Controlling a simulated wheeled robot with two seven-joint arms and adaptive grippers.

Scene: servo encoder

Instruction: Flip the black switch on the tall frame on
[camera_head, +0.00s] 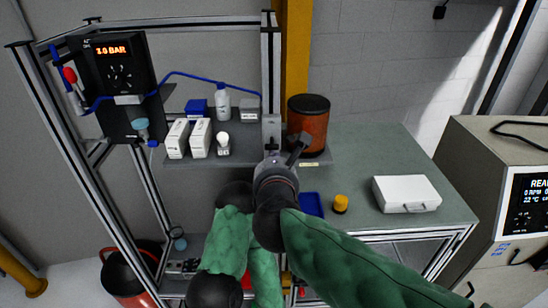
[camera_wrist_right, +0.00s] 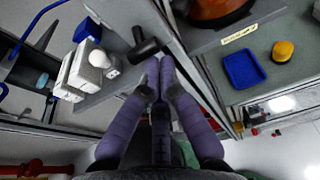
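The tall metal frame (camera_head: 265,80) stands at the back of the bench. A grey box (camera_head: 272,130) is fixed on its front post. A black handle-like part (camera_head: 299,148), which looks like the switch, sticks out beside my right gripper (camera_head: 273,158). In the right wrist view the black switch (camera_wrist_right: 145,46) lies just beyond and left of the fingertips (camera_wrist_right: 159,72). The fingers are together and hold nothing visible. I cannot tell whether they touch the switch. My left gripper is not in view.
White boxes (camera_head: 200,138) and bottles stand on the shelf left of the post. An orange-brown canister (camera_head: 308,122) stands close right of it. A blue tray (camera_head: 311,204), yellow-capped item (camera_head: 340,203) and white case (camera_head: 405,192) lie on the bench. A display panel (camera_head: 118,72) hangs at left.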

